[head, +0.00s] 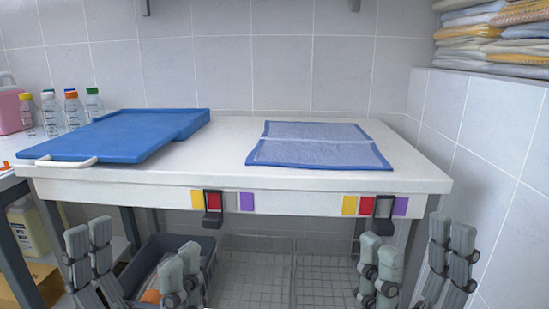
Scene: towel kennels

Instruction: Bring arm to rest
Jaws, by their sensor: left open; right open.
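My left gripper (138,244) is at the bottom left, in front of and below the table's front edge. Its fingers are spread wide with nothing between them. My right gripper (414,240) is at the bottom right, also below the table's front edge. Its fingers are apart and empty. Both grippers point upward in the picture and appear clear of the table. A blue towel (318,151) with a pale stripe across it lies flat on the white table (225,160), right of centre.
A blue board (130,134) with a white handle (66,161) lies on the table's left. Several bottles (73,110) stand behind it. Folded towels (495,30) are stacked on a tiled ledge at right. Below the table are a dark bin (150,254) and wire mesh (262,272).

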